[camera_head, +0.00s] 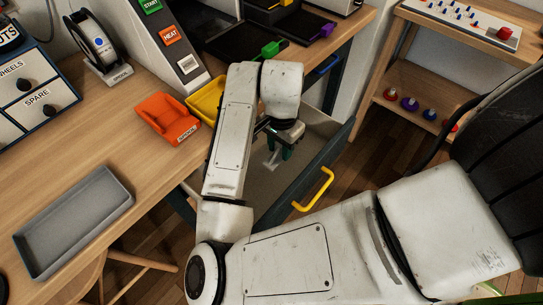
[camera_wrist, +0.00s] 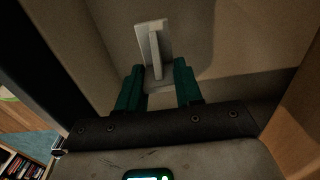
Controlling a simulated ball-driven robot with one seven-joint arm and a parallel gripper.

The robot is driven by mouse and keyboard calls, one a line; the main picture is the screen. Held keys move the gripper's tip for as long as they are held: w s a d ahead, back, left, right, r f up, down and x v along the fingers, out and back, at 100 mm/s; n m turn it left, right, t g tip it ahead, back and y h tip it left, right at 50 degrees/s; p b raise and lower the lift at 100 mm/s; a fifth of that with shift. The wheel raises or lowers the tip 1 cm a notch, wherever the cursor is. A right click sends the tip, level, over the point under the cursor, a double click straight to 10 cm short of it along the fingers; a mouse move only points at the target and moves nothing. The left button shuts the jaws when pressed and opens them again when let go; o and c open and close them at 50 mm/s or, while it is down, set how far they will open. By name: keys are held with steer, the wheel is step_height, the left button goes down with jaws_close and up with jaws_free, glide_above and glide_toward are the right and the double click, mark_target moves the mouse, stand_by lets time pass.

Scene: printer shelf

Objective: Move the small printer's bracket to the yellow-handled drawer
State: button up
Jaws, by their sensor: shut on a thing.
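The yellow-handled drawer (camera_head: 287,194) is pulled open under the desk, with its yellow handle (camera_head: 315,190) on the front. My gripper (camera_head: 280,150) reaches down inside the open drawer. In the wrist view its two dark green fingers (camera_wrist: 159,86) are shut on a light grey bracket (camera_wrist: 153,42). The bracket (camera_head: 270,162) also shows small below the fingers in the head view. The drawer's grey-brown inside surrounds it in the wrist view. I cannot tell whether the bracket touches the drawer floor. My arm hides part of the drawer.
An orange bin (camera_head: 168,118) and a yellow bin (camera_head: 206,99) stand on the desk beside my arm. A grey tray (camera_head: 75,220) lies at the desk's left. Printer beds with a green piece (camera_head: 272,49) are at the back. A wooden shelf (camera_head: 410,112) stands right.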

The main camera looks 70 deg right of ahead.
mark_target(280, 154)
steer(key=shift+f+b, duration=0.35)
steer(key=shift+f, duration=2.25)
steer(key=shift+f, duration=0.15)
steer(key=o, duration=1)
step_height(280, 154, up, 12)
steer(key=shift+r+p, duration=0.15)
steer(key=shift+p, duration=1)
